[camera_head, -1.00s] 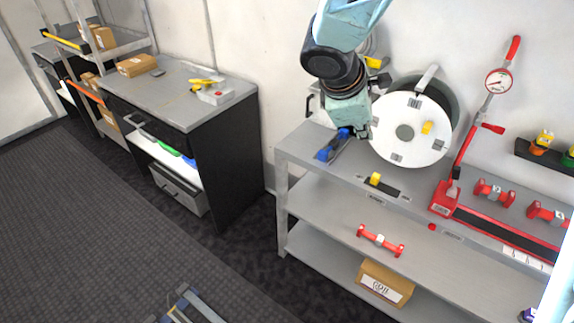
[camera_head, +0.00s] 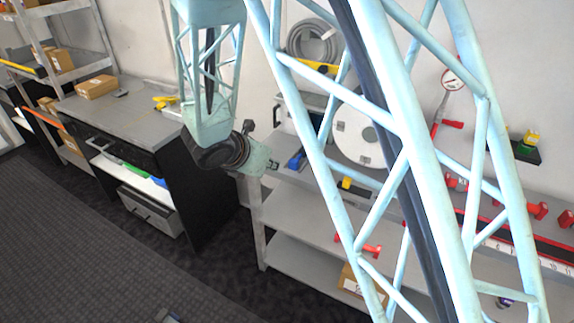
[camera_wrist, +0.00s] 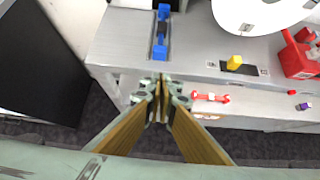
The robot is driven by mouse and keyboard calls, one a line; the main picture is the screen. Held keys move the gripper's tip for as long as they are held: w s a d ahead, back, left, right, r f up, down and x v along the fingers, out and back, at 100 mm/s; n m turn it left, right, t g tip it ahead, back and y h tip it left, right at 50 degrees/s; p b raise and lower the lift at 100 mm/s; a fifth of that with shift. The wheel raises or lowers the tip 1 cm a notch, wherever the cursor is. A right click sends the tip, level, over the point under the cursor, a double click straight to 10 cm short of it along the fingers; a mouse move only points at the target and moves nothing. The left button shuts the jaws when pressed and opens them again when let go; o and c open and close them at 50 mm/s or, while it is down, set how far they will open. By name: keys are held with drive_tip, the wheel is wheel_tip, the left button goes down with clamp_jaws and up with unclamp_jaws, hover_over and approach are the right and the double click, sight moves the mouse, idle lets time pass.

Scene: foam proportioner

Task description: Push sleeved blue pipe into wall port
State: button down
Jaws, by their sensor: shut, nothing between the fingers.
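A blue piece with a dark middle section lies on the shelf's grey top (camera_wrist: 120,30), at the upper middle of the wrist view (camera_wrist: 162,51). It also shows as a small blue shape (camera_head: 297,160) in the head view. I cannot tell whether this is the sleeved pipe. My gripper (camera_wrist: 159,85) is shut and empty, its fingertips apart from the blue piece and, in the wrist picture, just below it. In the head view my gripper (camera_head: 273,165) is near the shelf's left end. I cannot make out a wall port.
A white disc-faced reel (camera_head: 356,138) and a yellow-and-black piece (camera_head: 352,188) are on the shelf top. Red fittings (camera_wrist: 210,97) lie on a lower level. A dark-sided bench (camera_head: 205,190) stands left. My arm's lattice links hide much of the shelf.

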drive_tip(key=shift+a+f, duration=0.15)
drive_tip(key=shift+a, duration=0.05)
drive_tip(key=shift+w+f, duration=0.1)
drive_tip(key=b, duration=0.2)
approach(292, 165)
drive_tip(key=shift+x, duration=2.9)
